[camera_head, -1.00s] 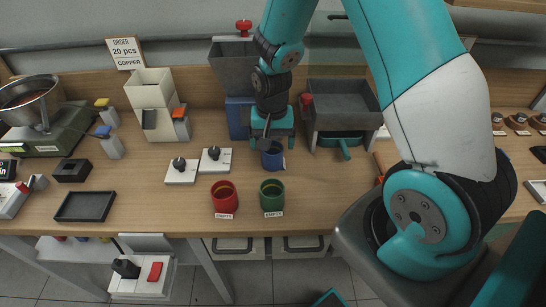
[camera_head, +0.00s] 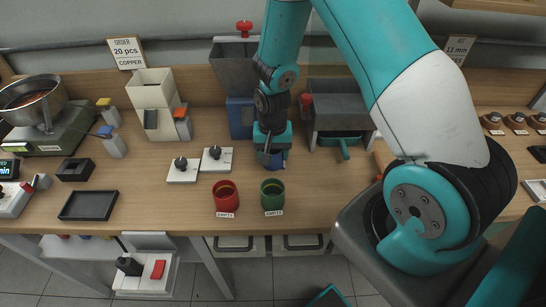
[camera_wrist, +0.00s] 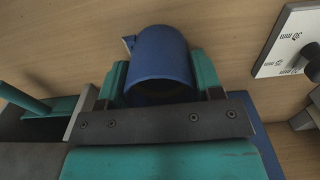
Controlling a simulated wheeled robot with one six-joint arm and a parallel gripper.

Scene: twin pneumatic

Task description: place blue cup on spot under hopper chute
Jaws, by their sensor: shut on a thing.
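The blue cup (camera_head: 277,163) is between my gripper's fingers, in front of the grey hopper (camera_head: 236,66) with the blue body (camera_head: 240,117). In the wrist view the cup (camera_wrist: 160,55) fills the gap between the two teal fingers. My gripper (camera_wrist: 162,85) is shut on it. In the head view my gripper (camera_head: 271,158) hides most of the cup. I cannot tell whether the cup touches the table. The chute outlet and the spot under it are hidden behind my arm and gripper.
A red cup (camera_head: 225,197) and a green cup (camera_head: 272,195) stand in front, near the table edge. Two white dial plates (camera_head: 183,170) (camera_head: 215,159) lie to the left. Bare table lies right of the green cup.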

